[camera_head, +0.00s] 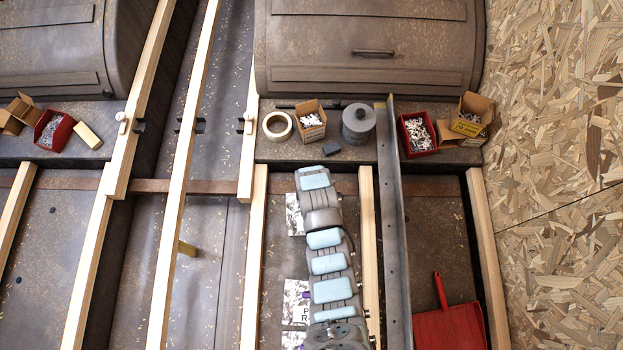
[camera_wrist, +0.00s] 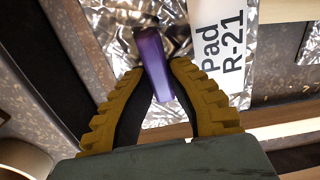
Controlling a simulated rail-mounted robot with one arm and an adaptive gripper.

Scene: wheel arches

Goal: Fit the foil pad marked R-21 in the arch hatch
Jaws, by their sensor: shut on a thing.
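The foil pad marked R-21 (camera_wrist: 222,75) is crinkled silver with a white label reading "Pad R-21" in the wrist view. My gripper (camera_wrist: 156,78) has its yellow ridged fingers shut on the pad's purple tab (camera_wrist: 154,60). In the head view, silver foil with a partly covered label (camera_head: 297,298) shows beside my arm, with a bit of purple at its edge. My arm hides the rest, and my gripper is not visible there. The wheel arch (camera_head: 368,30) at the top has a panel with a dark handle (camera_head: 373,52); it looks closed.
Wooden battens (camera_head: 252,270) and a grey metal bar (camera_head: 393,220) flank my arm. On the ledge stand a tape roll (camera_head: 277,126), a grey canister (camera_head: 358,122), small cartons (camera_head: 310,120) and a red bin (camera_head: 418,133). A red dustpan (camera_head: 448,325) lies lower right.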

